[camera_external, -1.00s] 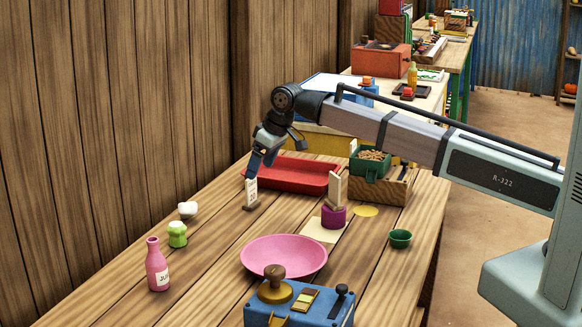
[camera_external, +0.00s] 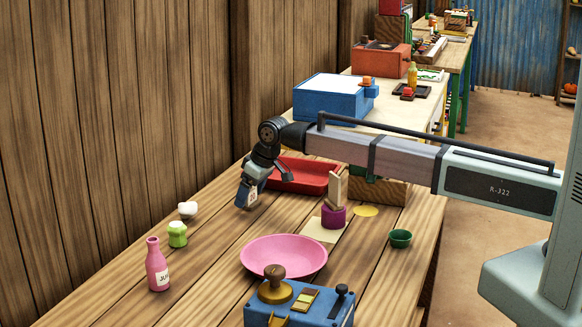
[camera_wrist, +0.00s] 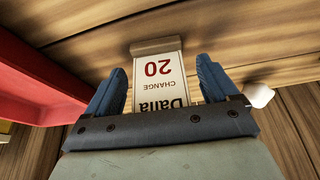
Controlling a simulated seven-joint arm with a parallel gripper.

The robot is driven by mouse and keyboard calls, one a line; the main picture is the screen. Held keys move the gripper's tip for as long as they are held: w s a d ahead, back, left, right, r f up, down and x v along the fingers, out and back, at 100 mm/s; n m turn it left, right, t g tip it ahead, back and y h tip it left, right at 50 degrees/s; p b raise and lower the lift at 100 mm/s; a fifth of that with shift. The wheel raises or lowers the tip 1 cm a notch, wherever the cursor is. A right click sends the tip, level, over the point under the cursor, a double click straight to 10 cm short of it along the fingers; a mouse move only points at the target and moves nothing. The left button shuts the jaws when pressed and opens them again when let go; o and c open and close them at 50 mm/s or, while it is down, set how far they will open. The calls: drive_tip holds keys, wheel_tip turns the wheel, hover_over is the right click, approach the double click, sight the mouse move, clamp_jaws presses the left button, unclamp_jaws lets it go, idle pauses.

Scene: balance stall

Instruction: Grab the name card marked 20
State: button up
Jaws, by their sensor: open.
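The name card (camera_wrist: 158,75) is white with a red 20, the word CHANGE and a dark name, upside down in the wrist view. It stands on a small wooden foot (camera_wrist: 155,45). My gripper (camera_wrist: 160,80) is open, with one blue finger on each side of the card and a gap between each finger and the card. In the external view my gripper (camera_external: 249,198) is low over the table, and a small part of the card (camera_external: 253,197) shows by it. The rest of the card is hidden behind the gripper there.
A red tray (camera_external: 310,176) lies close behind the gripper. A wooden block on a purple base (camera_external: 333,218) stands to the right. A pink plate (camera_external: 284,256), a green jar (camera_external: 177,235), a white object (camera_external: 187,209) and a pink bottle (camera_external: 156,266) stand nearer the camera.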

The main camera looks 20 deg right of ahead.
drive_tip(key=shift+w+a+f, duration=0.1)
drive_tip(key=shift+w+f, duration=0.05)
drive_tip(key=shift+f, duration=0.25)
drive_tip(key=shift+c, duration=0.2)
drive_tip(key=c, duration=1.1)
